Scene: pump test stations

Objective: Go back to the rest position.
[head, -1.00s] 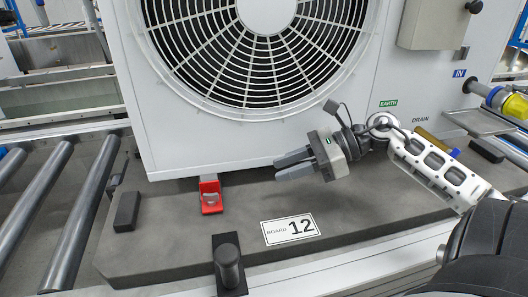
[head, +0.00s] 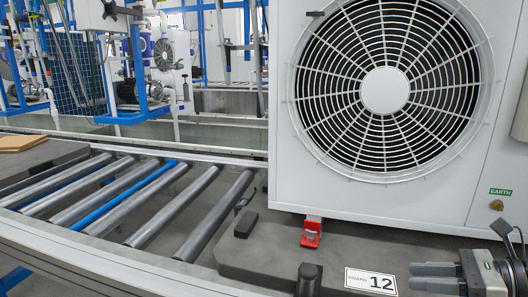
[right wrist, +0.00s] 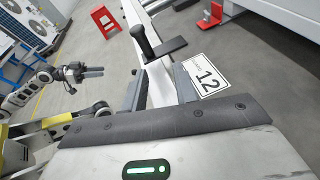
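My right gripper (head: 436,277) is at the lower right of the head view, over the grey board near its number 12 label (head: 371,282). Its two grey fingers are apart with nothing between them. The fingers also show in the right wrist view (right wrist: 158,88), with a white rail edge beyond them. My left gripper (right wrist: 92,72) shows small at the left of the right wrist view, pointing right, with nothing seen in it. Its finger gap is too small to judge. The left gripper is not in the head view.
The white fan unit (head: 285,165) stands on the grey board (head: 245,262), with a red clamp (head: 311,232) at its lower edge. A dark upright post (head: 308,278) is at the board's front. Conveyor rollers (head: 175,213) lie left. A red stool (right wrist: 105,20) stands on the floor.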

